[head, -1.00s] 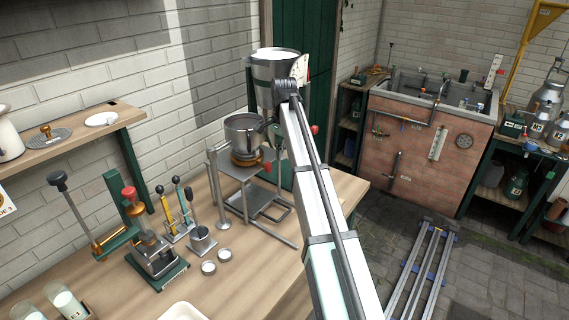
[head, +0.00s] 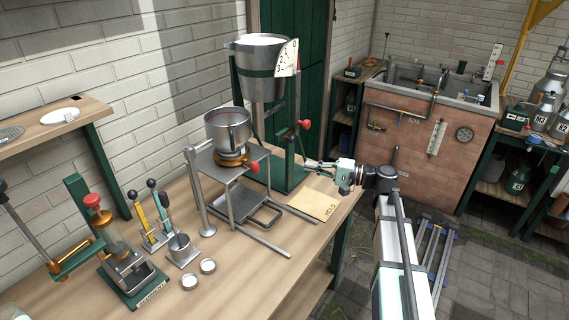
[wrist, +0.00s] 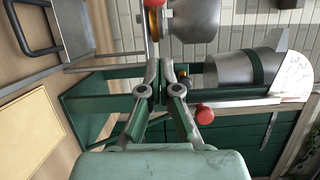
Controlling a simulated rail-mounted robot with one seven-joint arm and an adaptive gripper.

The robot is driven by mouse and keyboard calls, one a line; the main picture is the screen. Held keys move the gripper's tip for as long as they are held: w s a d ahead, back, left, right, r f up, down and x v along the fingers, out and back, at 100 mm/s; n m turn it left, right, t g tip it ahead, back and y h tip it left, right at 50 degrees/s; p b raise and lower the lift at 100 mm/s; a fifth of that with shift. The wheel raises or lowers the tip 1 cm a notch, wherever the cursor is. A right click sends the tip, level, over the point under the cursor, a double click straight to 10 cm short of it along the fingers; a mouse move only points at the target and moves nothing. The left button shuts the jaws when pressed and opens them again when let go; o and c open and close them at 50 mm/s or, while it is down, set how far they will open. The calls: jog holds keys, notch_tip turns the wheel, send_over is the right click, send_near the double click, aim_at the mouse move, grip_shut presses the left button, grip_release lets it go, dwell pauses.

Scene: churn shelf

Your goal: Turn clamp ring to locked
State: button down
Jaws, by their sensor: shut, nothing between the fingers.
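A steel pan (head: 228,128) sits on a small metal stand (head: 203,168) on the bench. Under the pan is a brass-orange ring (head: 232,158), which I take for the clamp ring, with an orange-red knob (head: 253,167) at its right. In the wrist view, turned on its side, the ring (wrist: 154,22) and pan (wrist: 195,20) are cut off by the top edge. My gripper (head: 309,165) is right of the ring, apart from it, pointing left. Its fingers (wrist: 166,66) are together and empty. Any lock marking is too small to read.
A green stand (head: 287,172) with a large steel bucket (head: 262,75) and a red knob (head: 305,124) rises behind my gripper. A tan card (head: 318,203) marked HOLD lies on the bench below it. A green press (head: 126,270) and small tools stand at left.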

jog(key=s+p+x, duration=0.1)
jog(key=p+x, duration=0.1)
jog(key=x, duration=0.4)
jog(key=s+a+p+x, duration=0.1)
jog(key=s+p+x, duration=0.1)
jog(key=x, duration=0.5)
jog(key=shift+n+p, duration=0.3)
jog(key=shift+p, duration=0.4)
jog(key=shift+w, duration=0.1)
jog(key=shift+f, duration=0.1)
